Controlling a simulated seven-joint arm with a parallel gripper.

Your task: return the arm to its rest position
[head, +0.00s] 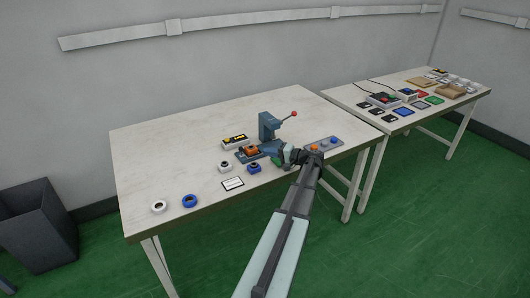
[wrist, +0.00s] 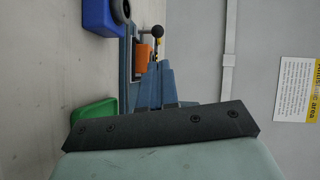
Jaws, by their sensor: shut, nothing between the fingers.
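My arm (head: 283,235) reaches from the bottom of the head view over the near right edge of the front table (head: 150,145). My gripper (head: 265,147) is at its far end, pointing left, beside a blue fixture with an orange part (head: 252,150). In the wrist view my gripper's blue-grey fingers (wrist: 165,68) are together with nothing held. An orange part (wrist: 143,56) shows just beyond them. I cannot tell from these views how high the fingers are above the fixture.
A blue press (head: 267,126) with a red-knobbed lever stands behind my gripper. A button panel (head: 323,146) lies right of it. Rings, a label card (head: 232,184) and small blocks lie left and near. A second table (head: 365,88) holds several items. A bin (head: 37,225) stands left.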

